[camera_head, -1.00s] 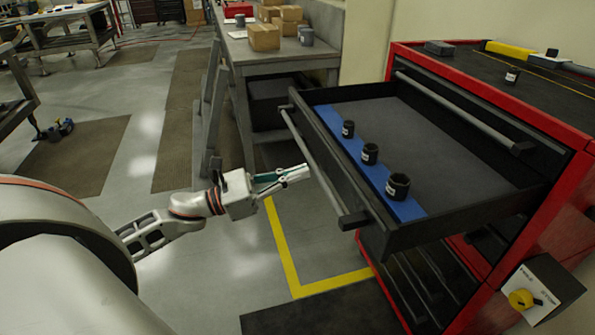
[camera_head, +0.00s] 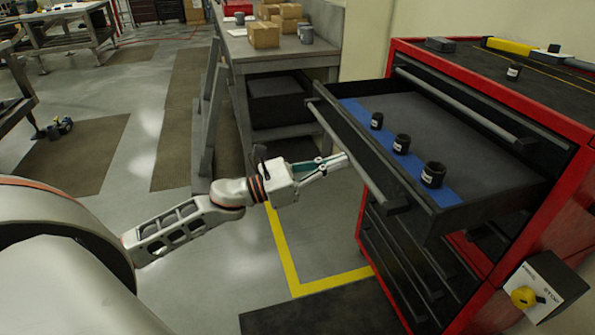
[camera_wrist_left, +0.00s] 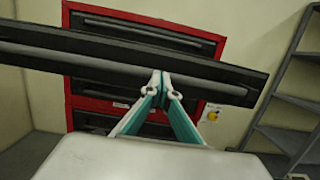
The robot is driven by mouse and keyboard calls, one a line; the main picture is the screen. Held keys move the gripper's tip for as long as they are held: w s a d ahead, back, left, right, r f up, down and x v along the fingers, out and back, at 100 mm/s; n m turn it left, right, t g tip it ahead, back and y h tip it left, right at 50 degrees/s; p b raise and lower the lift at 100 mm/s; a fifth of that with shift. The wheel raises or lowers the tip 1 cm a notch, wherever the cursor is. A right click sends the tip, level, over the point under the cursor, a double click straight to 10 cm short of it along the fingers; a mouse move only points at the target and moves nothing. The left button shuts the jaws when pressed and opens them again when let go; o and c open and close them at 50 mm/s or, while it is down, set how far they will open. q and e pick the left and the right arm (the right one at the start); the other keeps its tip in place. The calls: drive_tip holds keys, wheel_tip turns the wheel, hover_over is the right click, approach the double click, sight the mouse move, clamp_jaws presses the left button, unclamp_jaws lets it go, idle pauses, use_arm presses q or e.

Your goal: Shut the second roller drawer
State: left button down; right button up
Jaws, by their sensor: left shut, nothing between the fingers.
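The second roller drawer (camera_head: 460,125) of the red cabinet (camera_head: 580,150) is pulled partly out in the head view, with a bar handle (camera_head: 355,160) along its dark front. My left gripper (camera_head: 345,160) is shut and empty, its fingertips at the middle of the drawer's front by the handle. In the left wrist view the fingertips (camera_wrist_left: 161,75) overlap the drawer front (camera_wrist_left: 215,88); whether they press on it I cannot tell. My right gripper is not in view.
A grey workbench (camera_head: 285,58) with boxes stands behind. A control box with a yellow knob (camera_head: 523,297) sits at the cabinet's right side.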

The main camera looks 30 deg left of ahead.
use_arm(q)
drive_tip(key=b, duration=0.3)
approach(438, 149)
drive_tip(key=r, duration=0.1)
drive_tip(key=w+d+r, duration=0.1)
drive_tip(key=r, duration=0.1)
drive_tip(key=shift+w+d+r, duration=0.1)
drive_tip(key=shift+w+d, duration=0.15)
drive_tip(key=x, duration=0.2)
drive_tip(key=b+x, duration=0.1)
drive_tip(key=x, duration=0.1)
drive_tip(key=f+b+x, duration=0.1)
drive_tip(key=x, duration=0.1)
drive_tip(key=shift+w+d, duration=0.3)
drive_tip(key=shift+w, duration=0.1)
drive_tip(key=shift+w+d, duration=0.3)
drive_tip(key=shift+w, duration=0.05)
drive_tip(key=shift+r, duration=0.2)
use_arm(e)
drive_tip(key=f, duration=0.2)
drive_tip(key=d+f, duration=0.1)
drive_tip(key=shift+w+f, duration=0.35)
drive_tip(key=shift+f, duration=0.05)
use_arm(q)
drive_tip(key=shift+r, duration=0.1)
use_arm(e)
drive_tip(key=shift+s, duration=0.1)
